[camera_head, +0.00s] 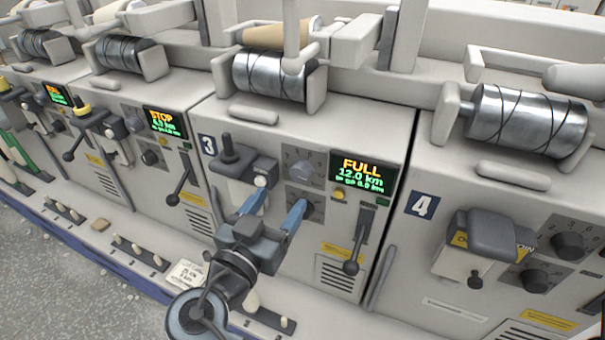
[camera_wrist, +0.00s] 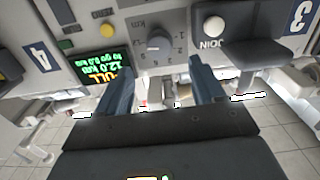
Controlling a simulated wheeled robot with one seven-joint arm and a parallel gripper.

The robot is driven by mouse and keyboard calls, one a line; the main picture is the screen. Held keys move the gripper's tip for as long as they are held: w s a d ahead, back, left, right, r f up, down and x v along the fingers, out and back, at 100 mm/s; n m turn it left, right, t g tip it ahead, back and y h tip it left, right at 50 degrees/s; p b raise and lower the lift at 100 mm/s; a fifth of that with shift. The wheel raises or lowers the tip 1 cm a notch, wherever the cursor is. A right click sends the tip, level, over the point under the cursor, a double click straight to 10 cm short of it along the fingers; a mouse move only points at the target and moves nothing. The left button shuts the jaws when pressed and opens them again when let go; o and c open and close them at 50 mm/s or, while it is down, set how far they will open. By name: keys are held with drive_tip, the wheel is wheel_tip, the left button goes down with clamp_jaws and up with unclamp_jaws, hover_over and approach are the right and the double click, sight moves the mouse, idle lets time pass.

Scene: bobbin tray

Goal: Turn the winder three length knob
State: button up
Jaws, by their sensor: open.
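Winder three carries a blue "3" plate (camera_head: 208,145) and a lit display (camera_head: 361,175) reading FULL, 12.0 km. Left of the display is a grey dial knob (camera_head: 303,171) with numbers around it; a lower knob panel (camera_head: 318,203) is partly hidden by my finger. In the wrist view, a grey knob (camera_wrist: 158,41) beside a "km" marking shows between and beyond my fingertips. My gripper (camera_head: 277,207) is open, with two blue fingers pointing at this panel. I see nothing between the fingers, and they look apart from the knob.
A dark joiner block (camera_head: 245,168) with an upright black lever (camera_head: 228,150) is close to the left finger. A black-knobbed lever (camera_head: 358,245) hangs right of my gripper. Winder four (camera_head: 485,235) stands on the right. Several small pegs line the front ledge.

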sight(298, 176)
drive_tip(key=p+x, duration=0.1)
drive_tip(key=x, duration=0.6)
drive_tip(key=shift+w+d, duration=0.15)
drive_tip(key=shift+w, duration=0.2)
drive_tip(key=c, duration=1.1)
